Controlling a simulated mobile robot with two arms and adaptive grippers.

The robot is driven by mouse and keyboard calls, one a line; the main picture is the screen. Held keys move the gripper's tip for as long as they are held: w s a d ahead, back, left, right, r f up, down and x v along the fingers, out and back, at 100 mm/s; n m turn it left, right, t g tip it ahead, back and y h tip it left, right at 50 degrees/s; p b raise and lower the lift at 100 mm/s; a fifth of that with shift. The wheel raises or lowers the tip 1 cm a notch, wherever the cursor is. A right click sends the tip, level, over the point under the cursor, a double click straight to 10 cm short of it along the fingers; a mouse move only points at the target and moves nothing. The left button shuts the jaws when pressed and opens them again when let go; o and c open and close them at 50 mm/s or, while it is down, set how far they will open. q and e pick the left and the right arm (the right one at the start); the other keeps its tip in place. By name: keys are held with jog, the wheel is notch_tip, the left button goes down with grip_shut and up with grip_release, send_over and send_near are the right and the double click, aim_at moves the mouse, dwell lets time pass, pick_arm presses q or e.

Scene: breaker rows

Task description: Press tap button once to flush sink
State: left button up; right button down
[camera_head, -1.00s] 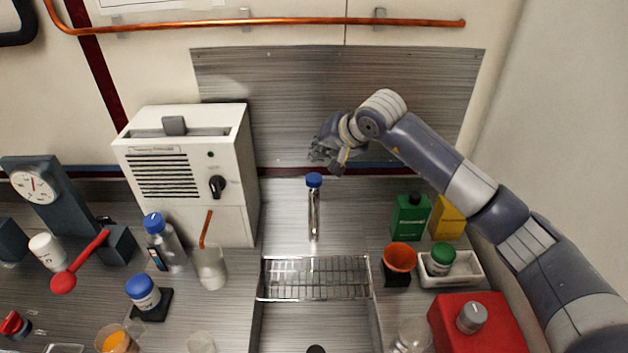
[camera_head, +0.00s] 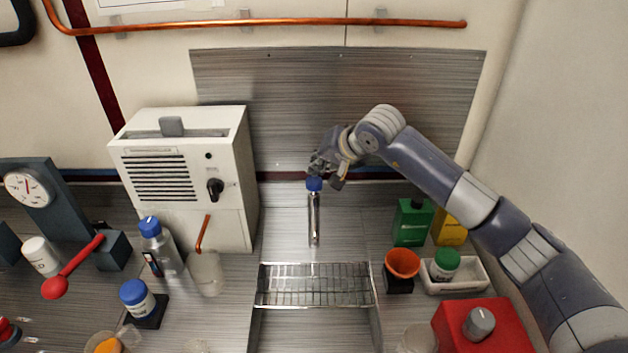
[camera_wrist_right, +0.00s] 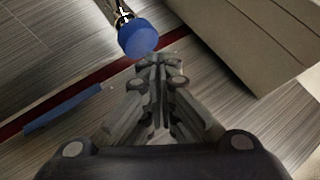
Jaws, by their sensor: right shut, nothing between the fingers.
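The tap (camera_head: 314,218) is a slim metal column with a blue button (camera_head: 314,184) on top, standing behind the sink (camera_head: 318,325). My right gripper (camera_head: 319,169) is shut and empty, with its fingertips just above or at the blue button in the head view. In the right wrist view, the blue button (camera_wrist_right: 137,38) lies just beyond and slightly left of the closed fingertips (camera_wrist_right: 158,62). I cannot tell whether they touch. My left gripper is not in view.
A wire rack (camera_head: 315,285) spans the back of the sink. A white machine (camera_head: 185,175) stands left of the tap. To the right are a green container (camera_head: 411,222), an orange funnel (camera_head: 402,263), a white tray (camera_head: 455,282) and a red box (camera_head: 490,335). Counter around the tap is clear.

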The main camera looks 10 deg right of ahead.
aim_at(318, 180)
dwell(0.8)
jog(key=shift+f+b, duration=0.4)
jog(key=shift+b, duration=0.3)
jog(key=shift+s+f+b, duration=0.1)
jog(key=shift+f+b, duration=0.9)
jog(key=shift+f, duration=0.1)
dwell(0.6)
jog(key=shift+r, duration=0.1)
jog(key=shift+r+p, duration=0.6)
jog(key=shift+r, duration=0.75)
jog(key=shift+r+p, duration=1.05)
jog(key=shift+r, duration=1.5)
jog(key=shift+f, duration=0.1)
